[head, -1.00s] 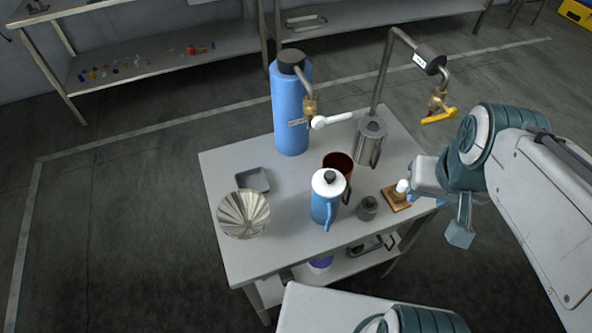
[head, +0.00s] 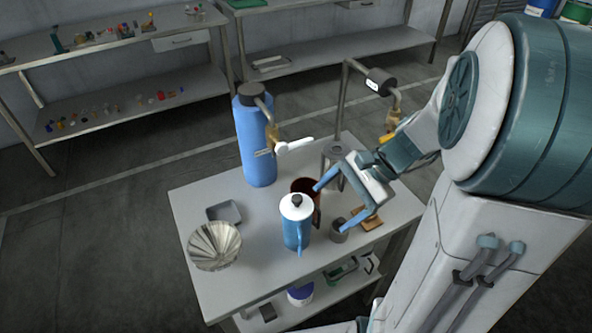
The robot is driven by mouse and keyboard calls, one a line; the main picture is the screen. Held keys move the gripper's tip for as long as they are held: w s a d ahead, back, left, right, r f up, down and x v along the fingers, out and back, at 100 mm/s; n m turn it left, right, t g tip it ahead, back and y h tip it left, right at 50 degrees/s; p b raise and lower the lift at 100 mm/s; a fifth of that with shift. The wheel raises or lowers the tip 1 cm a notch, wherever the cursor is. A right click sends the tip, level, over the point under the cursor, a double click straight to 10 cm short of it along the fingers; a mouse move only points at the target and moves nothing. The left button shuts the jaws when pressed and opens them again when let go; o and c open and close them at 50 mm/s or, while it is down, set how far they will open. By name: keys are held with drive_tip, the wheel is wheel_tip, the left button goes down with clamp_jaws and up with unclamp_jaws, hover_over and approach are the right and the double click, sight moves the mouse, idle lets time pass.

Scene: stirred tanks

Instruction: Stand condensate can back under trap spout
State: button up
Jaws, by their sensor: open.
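Which vessel is the condensate can is not certain from the view. A brown open-topped can (head: 305,187) with a dark handle stands upright on the table, behind a blue pitcher (head: 296,232). A steel lidded jug (head: 333,158) stands at the back, partly hidden by my gripper. A bent pipe rises behind it to a dark labelled trap body (head: 379,82). Its outlet drops to a brass valve with a yellow lever (head: 388,137), partly hidden by my arm. My gripper (head: 332,207) is open and empty, its fingers just right of the brown can and above the small grey pot.
The small grey pot (head: 338,234) and a wooden block (head: 368,218) stand near the right edge. A tall blue cylinder (head: 256,145) with a white-levered valve stands at the back left. A grey tray (head: 223,212) and a fluted bowl (head: 214,247) are at the left.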

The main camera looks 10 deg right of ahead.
drive_tip(key=w+d+f+m+t+y+b, duration=0.1)
drive_tip(key=w+d+f+m+t+y, duration=0.4)
drive_tip(key=w+d+m, duration=0.5)
drive_tip(key=w+a+f+p, duration=0.1)
drive_tip(key=w+a+f, duration=0.1)
drive_tip(key=a, duration=0.4)
drive_tip(key=w+a+f+m+t+p, duration=0.1)
drive_tip(key=w+a+f, duration=0.1)
drive_tip(key=a+f, duration=0.2)
drive_tip(key=shift+a+f+h, duration=0.35)
drive_tip(key=shift+a+h, duration=0.05)
drive_tip(key=shift+a, duration=0.45)
drive_tip(key=c, duration=1.1)
